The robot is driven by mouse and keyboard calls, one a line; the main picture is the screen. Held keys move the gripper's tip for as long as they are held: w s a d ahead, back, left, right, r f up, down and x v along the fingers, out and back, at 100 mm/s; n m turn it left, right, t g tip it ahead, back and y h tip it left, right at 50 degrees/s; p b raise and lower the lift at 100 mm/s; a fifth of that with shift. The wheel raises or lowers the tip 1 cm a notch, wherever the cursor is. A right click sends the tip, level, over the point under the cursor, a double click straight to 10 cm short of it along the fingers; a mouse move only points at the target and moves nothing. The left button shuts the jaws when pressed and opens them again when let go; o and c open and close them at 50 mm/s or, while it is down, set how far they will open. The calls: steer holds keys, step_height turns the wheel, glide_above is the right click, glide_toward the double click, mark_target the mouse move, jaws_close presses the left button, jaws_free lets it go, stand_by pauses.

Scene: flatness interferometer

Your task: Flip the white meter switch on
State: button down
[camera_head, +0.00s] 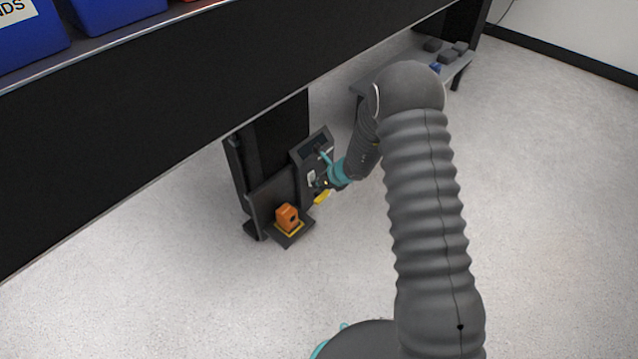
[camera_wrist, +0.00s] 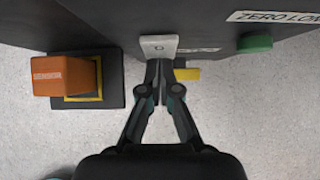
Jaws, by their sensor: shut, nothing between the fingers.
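The white meter switch (camera_wrist: 159,46) is a small pale plate with a round mark, on the dark panel (camera_wrist: 205,20) at the top middle of the wrist view. It also shows as a small white patch in the head view (camera_head: 311,178). My gripper (camera_wrist: 160,66) is shut and empty. Its fingertips are right at the lower edge of the switch in the wrist view; I cannot tell whether they touch it. In the head view my gripper (camera_head: 322,184) is in front of the panel, partly hiding it.
An orange sensor block (camera_wrist: 66,76) sits left of the switch on a dark, yellow-marked base. A green button (camera_wrist: 255,43) is on the right beside a "ZERO LON..." label. A yellow piece (camera_wrist: 187,74) is just right of my fingers. A dark bench edge (camera_head: 150,130) hangs above.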

steer(key=shift+a+f+b, duration=0.1)
steer(key=shift+f+b, duration=0.35)
steer(key=shift+b, duration=0.7)
steer(key=shift+r+p, duration=0.4)
steer(key=shift+w+r+p, duration=0.1)
steer(key=shift+r+p, duration=0.35)
steer(key=shift+r, duration=0.35)
steer(key=s+d+f+v, duration=0.1)
steer(key=v, duration=1.1)
steer(key=shift+s+d, duration=0.4)
steer(key=shift+d, duration=0.2)
steer(key=shift+f, duration=0.1)
